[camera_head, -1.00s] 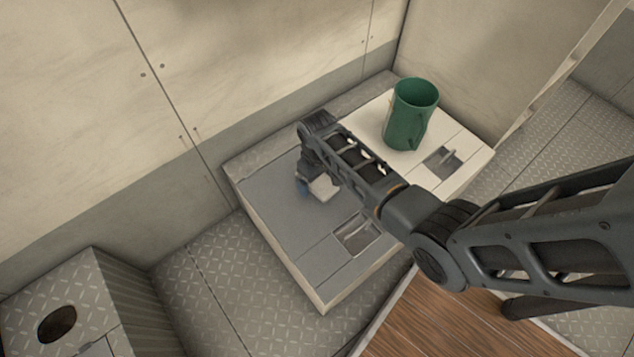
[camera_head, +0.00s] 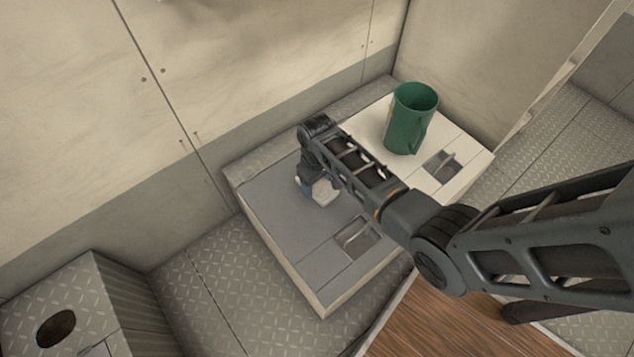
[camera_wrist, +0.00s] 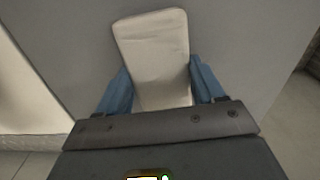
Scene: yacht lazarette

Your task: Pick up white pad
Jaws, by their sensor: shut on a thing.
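The white pad (camera_wrist: 152,50) is a flat off-white rectangle with rounded corners in the wrist view. My gripper (camera_wrist: 160,88) has its blue fingers on both sides of the pad's near part and is shut on it. In the head view the pad (camera_head: 324,192) shows as a small pale block beside my gripper (camera_head: 308,192), over the grey part of the locker top. My wrist hides part of it there. I cannot tell whether the pad touches the surface below.
A green mug (camera_head: 408,120) stands on the white section of the locker top, behind my forearm. A recessed latch (camera_head: 356,236) is in the grey lid (camera_head: 275,205), and another (camera_head: 442,166) is in the white section. The wall is close behind.

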